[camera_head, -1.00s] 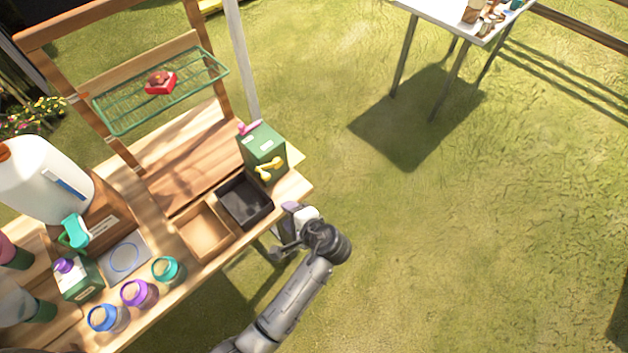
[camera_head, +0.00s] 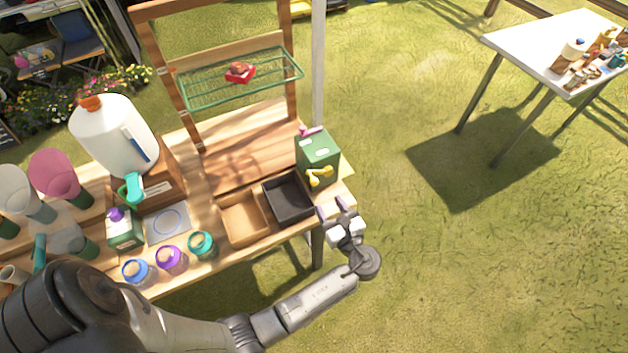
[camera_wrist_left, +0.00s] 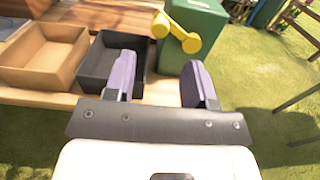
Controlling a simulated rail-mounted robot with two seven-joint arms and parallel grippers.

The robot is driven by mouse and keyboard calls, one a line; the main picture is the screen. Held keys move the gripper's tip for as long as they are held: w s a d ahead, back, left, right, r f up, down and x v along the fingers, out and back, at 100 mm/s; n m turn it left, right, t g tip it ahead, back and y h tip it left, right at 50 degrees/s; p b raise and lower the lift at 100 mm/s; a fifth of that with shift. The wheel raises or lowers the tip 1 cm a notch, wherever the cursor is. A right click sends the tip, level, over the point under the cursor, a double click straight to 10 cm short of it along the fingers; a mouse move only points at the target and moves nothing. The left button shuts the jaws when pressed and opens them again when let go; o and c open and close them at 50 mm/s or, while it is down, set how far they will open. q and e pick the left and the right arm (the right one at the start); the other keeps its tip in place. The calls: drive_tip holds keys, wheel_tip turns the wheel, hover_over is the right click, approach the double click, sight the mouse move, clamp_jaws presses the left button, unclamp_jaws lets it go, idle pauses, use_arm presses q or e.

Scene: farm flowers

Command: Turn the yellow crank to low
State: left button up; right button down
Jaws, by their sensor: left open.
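The yellow crank (camera_head: 319,176) sits on the front face of a green box (camera_head: 318,152) at the right end of the wooden bench. In the left wrist view the crank (camera_wrist_left: 176,33) shows as a bar with two round knobs, slanting down to the right. My left gripper (camera_head: 331,209) is open and empty, in front of and below the crank. In the left wrist view its two purple fingers (camera_wrist_left: 160,78) are apart, with the crank beyond them and not touched. My right gripper is not in view. Any low marking on the box is not readable.
A black tray (camera_head: 310,214) and a wooden tray (camera_head: 245,237) lie left of the crank. Several coloured jars (camera_head: 169,258) stand along the bench front. A white table (camera_head: 517,48) stands far right. Grass between is clear.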

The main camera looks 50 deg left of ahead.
sight(316, 184)
use_arm(q)
drive_tip(key=x, duration=0.9)
drive_tip(key=shift+a, duration=0.25)
drive_tip(key=shift+c, duration=0.3)
clamp_jaws()
